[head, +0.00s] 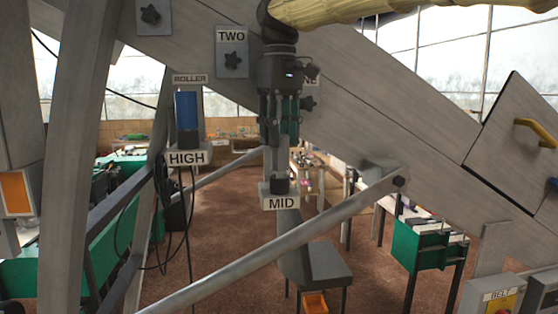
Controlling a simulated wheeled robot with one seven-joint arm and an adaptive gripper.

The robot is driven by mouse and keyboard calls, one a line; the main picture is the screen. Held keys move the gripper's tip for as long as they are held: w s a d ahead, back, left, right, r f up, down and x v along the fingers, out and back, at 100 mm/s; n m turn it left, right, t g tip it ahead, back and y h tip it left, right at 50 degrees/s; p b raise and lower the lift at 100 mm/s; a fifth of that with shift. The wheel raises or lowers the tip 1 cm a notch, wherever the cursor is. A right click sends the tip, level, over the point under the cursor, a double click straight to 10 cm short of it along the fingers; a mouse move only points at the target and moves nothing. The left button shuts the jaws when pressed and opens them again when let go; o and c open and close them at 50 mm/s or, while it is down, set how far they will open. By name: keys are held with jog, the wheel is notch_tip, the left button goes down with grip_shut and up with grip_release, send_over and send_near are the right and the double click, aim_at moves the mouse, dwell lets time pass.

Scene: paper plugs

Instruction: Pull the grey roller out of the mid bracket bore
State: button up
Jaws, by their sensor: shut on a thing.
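My gripper (280,138) points straight down in the middle of the head view, above the bracket labelled MID (281,203). Its fingers are shut on the upper part of the grey roller (279,163). The roller stands upright below the fingers, and its dark lower end (278,185) is at the top of the MID bracket. The bore is hidden, so I cannot tell how deep the roller sits in it. The fingers cover the roller's top.
A blue roller (187,108) stands upright in the HIGH bracket (186,158), left of my gripper. A large sloping grey beam (400,115) passes behind my gripper. A diagonal strut (290,243) crosses below the MID bracket. An orange bin (315,303) shows at the bottom.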

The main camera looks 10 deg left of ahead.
jog(key=shift+r, duration=1.75)
dwell(0.3)
jog(key=shift+r, duration=1.4)
